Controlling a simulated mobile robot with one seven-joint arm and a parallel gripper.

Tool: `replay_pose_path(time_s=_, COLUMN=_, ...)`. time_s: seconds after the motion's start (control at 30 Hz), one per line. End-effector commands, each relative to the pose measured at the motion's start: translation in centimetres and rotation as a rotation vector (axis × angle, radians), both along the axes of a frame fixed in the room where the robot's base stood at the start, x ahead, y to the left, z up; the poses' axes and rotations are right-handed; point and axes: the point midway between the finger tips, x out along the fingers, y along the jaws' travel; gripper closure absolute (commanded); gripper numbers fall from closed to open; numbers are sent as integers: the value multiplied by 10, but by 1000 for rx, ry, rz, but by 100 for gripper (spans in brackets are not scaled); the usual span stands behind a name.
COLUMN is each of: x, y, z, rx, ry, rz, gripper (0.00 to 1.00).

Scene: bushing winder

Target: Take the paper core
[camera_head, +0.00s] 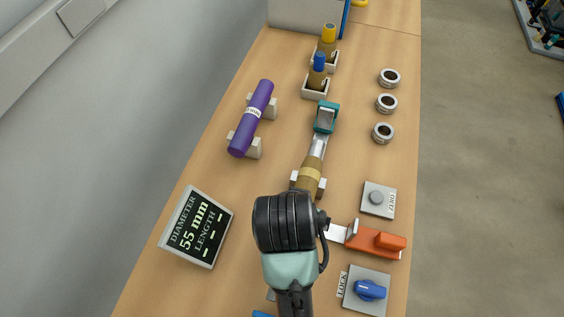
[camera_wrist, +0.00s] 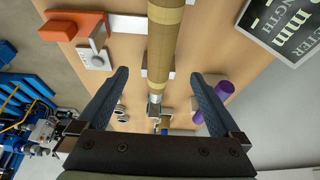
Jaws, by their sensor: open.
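The paper core (camera_head: 309,176) is a brown tube with a paler band, lying lengthwise along the bench on pale supports. My wrist covers its near part in the head view. In the wrist view the paper core (camera_wrist: 165,45) runs down from the top edge. My gripper (camera_wrist: 161,76) is open and empty, with one dark blue finger on each side of the core in the picture. I cannot tell how far the core is from the fingers in depth. The fingers are hidden in the head view.
A purple roll (camera_head: 252,118) rests on two blocks at left. The display (camera_head: 197,227) reads diameter 55 mm. A teal clamp (camera_head: 326,117), metal rings (camera_head: 386,103), an orange slider (camera_head: 375,241), a ZERO button (camera_head: 378,198) and a blue LOCK knob (camera_head: 369,290) stand nearby.

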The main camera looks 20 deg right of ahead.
Motion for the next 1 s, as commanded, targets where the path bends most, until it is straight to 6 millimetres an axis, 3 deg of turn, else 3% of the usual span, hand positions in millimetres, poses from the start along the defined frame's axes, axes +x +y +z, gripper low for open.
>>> replay_pose_path(time_s=0.4, x=18, y=-14, z=-60, rx=2, ry=13, rz=-4, gripper=0)
replay_pose_path(time_s=0.73, x=27, y=-18, z=-79, rx=2, ry=11, rz=-3, gripper=0)
replay_pose_path(time_s=1.0, x=41, y=-23, z=-109, rx=2, ry=10, rz=-4, gripper=0)
